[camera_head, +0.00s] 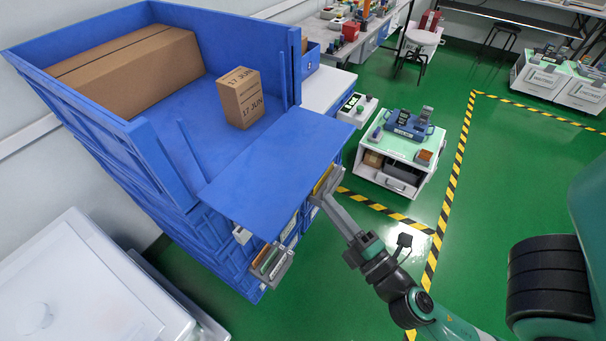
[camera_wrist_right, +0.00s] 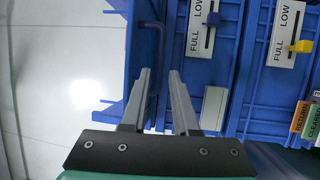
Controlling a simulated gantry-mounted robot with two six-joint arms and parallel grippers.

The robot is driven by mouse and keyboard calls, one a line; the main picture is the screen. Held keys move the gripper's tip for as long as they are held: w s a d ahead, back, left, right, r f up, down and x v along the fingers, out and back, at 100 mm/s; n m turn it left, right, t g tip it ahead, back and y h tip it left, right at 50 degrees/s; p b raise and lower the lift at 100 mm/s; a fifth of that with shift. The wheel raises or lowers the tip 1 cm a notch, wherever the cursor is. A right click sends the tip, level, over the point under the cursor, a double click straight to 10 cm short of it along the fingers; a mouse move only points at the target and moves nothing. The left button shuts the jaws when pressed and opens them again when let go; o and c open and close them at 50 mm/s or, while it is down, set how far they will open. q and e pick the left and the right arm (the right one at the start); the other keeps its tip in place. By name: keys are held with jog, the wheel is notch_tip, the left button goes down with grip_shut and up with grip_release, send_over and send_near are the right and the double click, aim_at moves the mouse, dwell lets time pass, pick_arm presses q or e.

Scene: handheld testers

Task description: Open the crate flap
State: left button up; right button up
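The large blue crate (camera_head: 85,105) stands at the left in the head view with its top open. Its blue flap (camera_head: 275,165) is folded outward from the front side, roughly level, beyond the front wall opening. My right gripper (camera_head: 322,197) is at the flap's outer right edge, partly hidden by it. In the right wrist view the gripper's (camera_wrist_right: 161,72) two grey fingers are apart. A thin blue handle bar (camera_wrist_right: 156,60) shows between or just beyond the fingertips; contact cannot be told. My left gripper is not in view.
A large carton (camera_head: 130,65) and a small carton (camera_head: 240,97) sit inside the crate. Labelled holders (camera_head: 270,262) hang on its front. A small cart (camera_head: 395,160) stands to the right. A white box (camera_head: 75,290) is at lower left.

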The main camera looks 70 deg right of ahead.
aim_at(302, 172)
jog(key=p+x, duration=0.5)
jog(key=x, duration=0.5)
jog(key=shift+r, duration=0.2)
jog(key=shift+w+d, duration=0.2)
jog(key=shift+w, duration=0.25)
jog(key=shift+f, duration=0.1)
jog(key=shift+c, duration=0.3)
grip_shut()
